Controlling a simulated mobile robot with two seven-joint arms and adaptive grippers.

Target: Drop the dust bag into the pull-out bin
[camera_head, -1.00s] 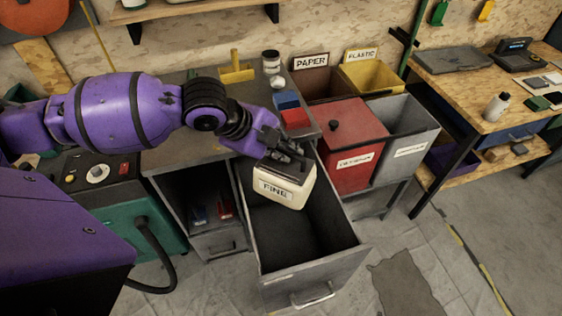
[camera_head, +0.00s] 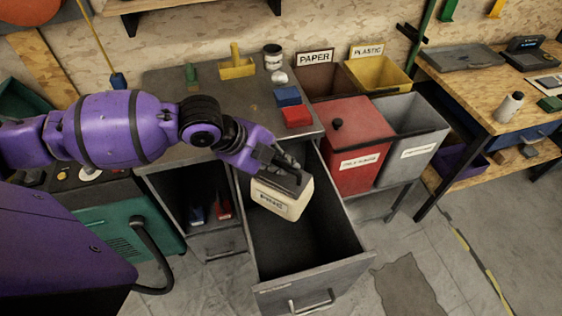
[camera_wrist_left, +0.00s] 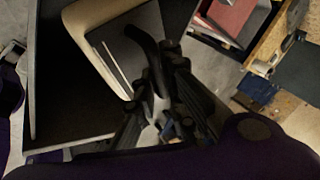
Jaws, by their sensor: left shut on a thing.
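The dust bag (camera_head: 282,198) is a cream, box-shaped bag with a dark top and a front label that is hard to read. My left gripper (camera_head: 288,172) is shut on its top. The bag hangs, slightly tilted, over the back part of the open pull-out bin (camera_head: 312,270), a grey drawer with a bar handle. I cannot tell whether it touches the bin. In the left wrist view the gripper (camera_wrist_left: 165,105) is over the dark top, beside the cream rim (camera_wrist_left: 88,20) of the bag. My right gripper is not in view.
A red lidded bin (camera_head: 356,150) and a grey bin (camera_head: 408,140) stand right of the drawer. Paper (camera_head: 320,84) and plastic (camera_head: 378,75) bins are behind. Red and blue boxes (camera_head: 297,116) lie on the worktop (camera_head: 215,110). The drawer's front half is empty.

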